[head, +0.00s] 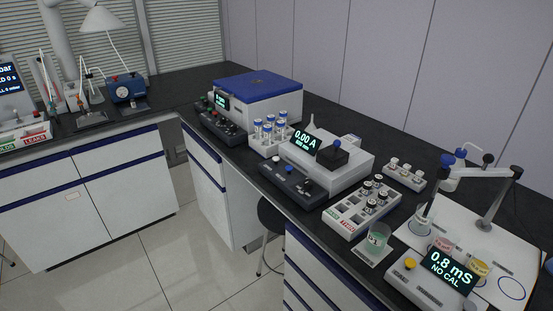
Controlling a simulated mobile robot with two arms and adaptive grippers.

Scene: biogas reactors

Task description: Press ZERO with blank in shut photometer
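The photometer (345,172) is a pale box on the dark bench, right of the picture's middle. Its display (305,144) reads 0.00 A, with a smaller line under it that seems to give a wavelength. A dark lid (328,159) with a round knob on top sits on the box and looks shut. No blank shows; the inside under the lid is hidden. A dark key panel (292,181) in front bears a whitish button (276,159) and other small knobs or buttons; their labels are too small to read. Neither of my grippers is in view.
A vial rack (350,213) and a beaker (377,239) stand right of the photometer, near the bench's front edge. A rack of blue-capped tubes (265,141) and a blue-lidded box (257,88) stand left. A meter (449,271) reads 0.8 mS. A stool (272,218) stands below.

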